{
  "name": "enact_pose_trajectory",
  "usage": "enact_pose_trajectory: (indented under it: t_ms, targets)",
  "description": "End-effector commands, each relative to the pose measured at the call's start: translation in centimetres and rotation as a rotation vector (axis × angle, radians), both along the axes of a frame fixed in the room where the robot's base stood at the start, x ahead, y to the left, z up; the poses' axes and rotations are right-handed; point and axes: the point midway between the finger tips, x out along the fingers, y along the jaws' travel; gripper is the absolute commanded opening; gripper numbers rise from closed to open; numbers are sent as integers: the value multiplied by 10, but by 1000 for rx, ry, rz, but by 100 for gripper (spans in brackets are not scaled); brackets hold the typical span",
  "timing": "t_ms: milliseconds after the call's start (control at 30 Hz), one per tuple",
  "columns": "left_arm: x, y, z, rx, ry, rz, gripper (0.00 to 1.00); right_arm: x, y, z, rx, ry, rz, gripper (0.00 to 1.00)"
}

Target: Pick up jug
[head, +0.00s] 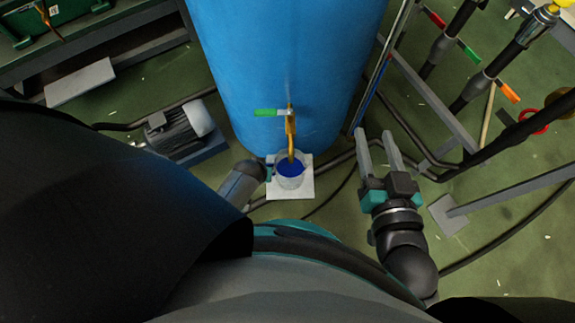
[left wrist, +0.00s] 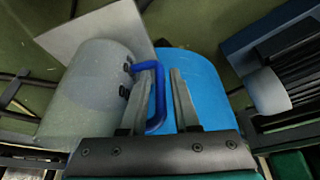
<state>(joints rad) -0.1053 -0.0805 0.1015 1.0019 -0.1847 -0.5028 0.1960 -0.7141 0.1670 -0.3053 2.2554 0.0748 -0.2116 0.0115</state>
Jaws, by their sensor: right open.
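The jug (head: 291,181) is a pale translucent vessel with blue showing inside, standing upright on a white plate (head: 302,192) below the tap of a blue tank. In the left wrist view the grey jug (left wrist: 88,92) fills the left side, with its blue handle (left wrist: 157,112) toward my gripper. My left gripper (left wrist: 165,80) is open, its fingers apart around the handle's outer bar; a gap shows on the right, and contact on the left cannot be told. In the head view the left gripper is mostly hidden. My right gripper (head: 377,140) is open and empty, right of the jug.
The blue tank (head: 285,60) stands just behind the jug, with a brass tap (head: 291,128) and green lever (head: 268,112) above it. A motor (head: 178,131) is at left. Pipes with coloured valve handles and a grey frame (head: 420,95) stand at right.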

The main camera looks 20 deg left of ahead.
Motion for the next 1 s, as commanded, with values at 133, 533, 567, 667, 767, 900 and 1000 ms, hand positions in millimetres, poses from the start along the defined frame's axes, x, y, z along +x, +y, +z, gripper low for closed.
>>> enact_pose_trajectory:
  t_ms: [133, 533, 567, 667, 767, 900, 1000]
  targets:
    - [1, 0, -2, 0, 0, 0, 30, -1, 2, 2, 15, -22, -1, 50]
    - [1, 0, -1, 0, 0, 0, 11, -1, 2, 2, 16, -23, -1, 50]
    - [1, 0, -1, 0, 0, 0, 7, -1, 2, 2, 16, -23, -1, 50]
    - [1, 0, -1, 0, 0, 0, 0, -1, 2, 2, 16, -23, -1, 50]
    - [1, 0, -1, 0, 0, 0, 0, -1, 2, 2, 16, -24, -1, 50]
    - [1, 0, -1, 0, 0, 0, 0, -1, 2, 2, 16, -24, -1, 50]
    - [1, 0, -1, 0, 0, 0, 0, -1, 2, 2, 15, -25, -1, 50]
